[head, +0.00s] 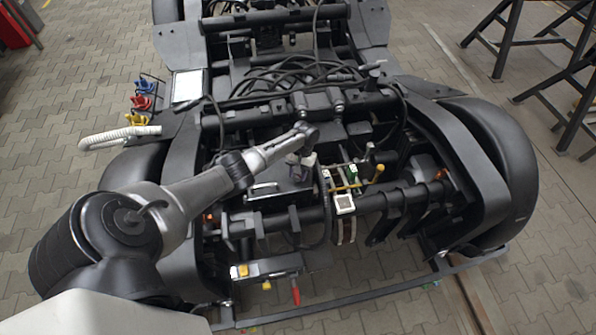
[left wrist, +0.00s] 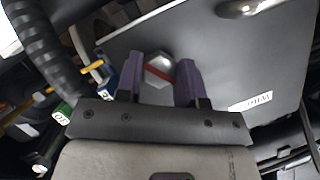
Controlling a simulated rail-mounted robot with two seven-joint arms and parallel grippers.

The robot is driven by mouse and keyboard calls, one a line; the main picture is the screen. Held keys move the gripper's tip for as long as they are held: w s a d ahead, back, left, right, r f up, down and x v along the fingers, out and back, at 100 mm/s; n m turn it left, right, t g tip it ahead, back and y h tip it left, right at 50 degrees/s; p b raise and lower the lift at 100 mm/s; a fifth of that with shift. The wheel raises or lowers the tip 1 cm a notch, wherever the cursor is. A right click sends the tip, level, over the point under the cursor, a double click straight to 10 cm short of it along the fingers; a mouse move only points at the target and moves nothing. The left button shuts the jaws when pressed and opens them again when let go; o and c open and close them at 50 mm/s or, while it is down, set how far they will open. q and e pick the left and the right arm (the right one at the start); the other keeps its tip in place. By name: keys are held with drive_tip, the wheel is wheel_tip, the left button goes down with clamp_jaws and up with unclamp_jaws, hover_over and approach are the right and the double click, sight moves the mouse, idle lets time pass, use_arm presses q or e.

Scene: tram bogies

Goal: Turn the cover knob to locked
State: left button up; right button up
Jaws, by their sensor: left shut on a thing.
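The cover knob (left wrist: 160,70) is a silver, faceted knob with a red stripe across it. It sits on a flat dark grey cover (left wrist: 225,50). In the left wrist view the stripe runs crosswise between the fingers, slightly tilted. My left gripper (left wrist: 160,78) has purple fingers, one on each side of the knob, shut on it. In the head view my left gripper (head: 300,168) reaches down at the cover (head: 280,200), near the middle of the bogie; the knob is hidden there. My right gripper is in neither view.
The cover has a metal handle (head: 263,187) and a white label (left wrist: 250,102). Beside it stand a yellow-handled valve (head: 348,187) and a ribbed black hose (left wrist: 42,45). Dark bogie beams and cables surround the cover. A red-handled tool (head: 296,294) is at the front.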

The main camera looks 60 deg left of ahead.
use_arm(q)
drive_tip(key=m, duration=0.2)
drive_tip(key=m+y+p, duration=0.1)
drive_tip(key=m, duration=0.1)
drive_tip(key=shift+m+g+y, duration=0.3)
drive_tip(key=shift+m+g, duration=0.1)
drive_tip(key=shift+d+m+y+p, duration=0.1)
drive_tip(key=shift+m+y+p, duration=0.35)
drive_tip(key=shift+m, duration=0.35)
drive_tip(key=o, duration=0.9)
drive_tip(key=shift+p+v, duration=1.65)
drive_tip(key=shift+v, duration=5.25)
